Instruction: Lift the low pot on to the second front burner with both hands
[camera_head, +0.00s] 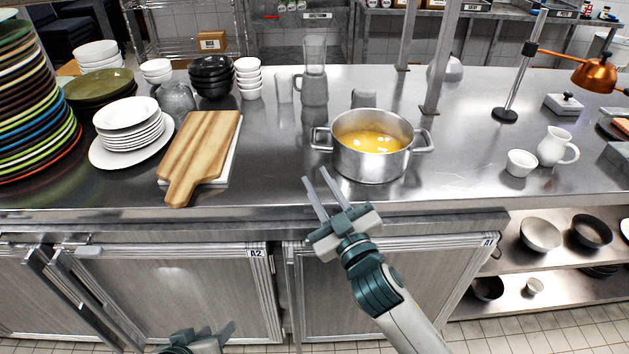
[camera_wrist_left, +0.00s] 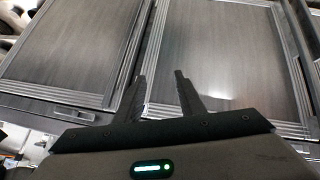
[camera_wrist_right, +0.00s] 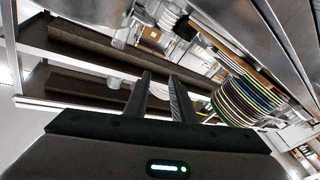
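The low pot (camera_head: 371,162) is steel, with a yellow-orange liquid inside and a loop handle on its left and right sides. It stands upright on the steel counter in the head view. My right gripper (camera_head: 316,175) is in front of the counter edge, below and left of the pot, apart from it. Its two fingers are spread and empty, also in the right wrist view (camera_wrist_right: 160,78). My left gripper (camera_head: 216,330) is low at the bottom edge, before the cabinet doors. The left wrist view (camera_wrist_left: 160,77) shows its fingers apart and empty. I see no burner.
A cutting board (camera_head: 201,150) lies left of the pot, with white plates (camera_head: 130,125) beyond it. A white jug (camera_head: 556,148) and a small bowl (camera_head: 521,163) stand to the right. The counter around the pot's right is clear.

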